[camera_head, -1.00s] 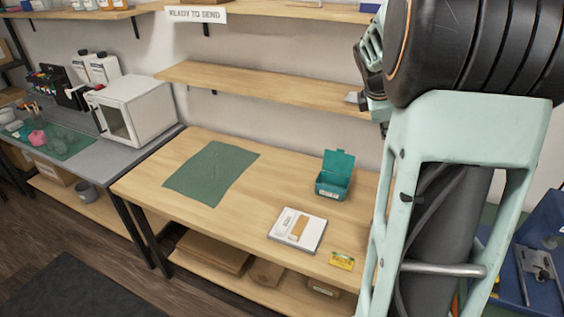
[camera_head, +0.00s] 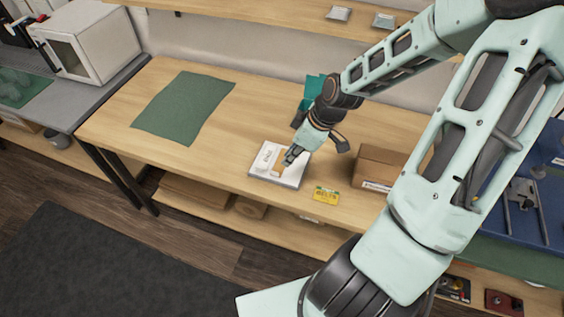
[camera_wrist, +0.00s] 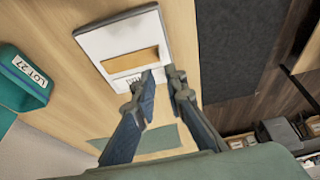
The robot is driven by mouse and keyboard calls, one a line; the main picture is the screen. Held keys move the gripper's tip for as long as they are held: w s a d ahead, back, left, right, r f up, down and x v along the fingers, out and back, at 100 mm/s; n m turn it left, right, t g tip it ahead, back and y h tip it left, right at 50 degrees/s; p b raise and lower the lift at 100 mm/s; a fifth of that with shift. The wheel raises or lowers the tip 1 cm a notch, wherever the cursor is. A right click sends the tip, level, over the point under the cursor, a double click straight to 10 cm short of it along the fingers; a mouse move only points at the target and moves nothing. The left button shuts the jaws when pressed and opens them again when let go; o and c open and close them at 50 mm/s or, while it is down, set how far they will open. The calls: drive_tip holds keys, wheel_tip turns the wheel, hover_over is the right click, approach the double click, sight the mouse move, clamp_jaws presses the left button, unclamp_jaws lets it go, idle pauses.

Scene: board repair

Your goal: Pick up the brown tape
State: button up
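The brown tape is a flat orange-brown strip (camera_wrist: 130,60) on a white board or box (camera_wrist: 92,45) with printing, lying on the wooden table. In the head view the tape (camera_head: 278,160) is partly behind my gripper (camera_head: 291,157), and the white board (camera_head: 262,158) lies near the table's front edge. In the wrist view my gripper (camera_wrist: 161,78) has its two fingers apart with nothing between them. The fingertips are close to the right end of the tape, over the white board. I cannot tell the height gap.
A teal box (camera_wrist: 22,82) labelled LOT 27 stands behind the board, partly hidden by my arm in the head view. A yellow packet (camera_head: 326,195) and a cardboard box (camera_head: 376,168) are to the right. A green mat (camera_head: 183,108) lies left, with bare table between.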

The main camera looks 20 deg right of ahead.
sight(276, 172)
drive_tip(key=shift+b+x, duration=0.7)
drive_tip(key=shift+x, duration=3.9)
drive_tip(key=shift+a, duration=0.1)
drive_tip(key=shift+c, duration=0.3)
clamp_jaws()
drive_tip(key=shift+r, duration=0.15)
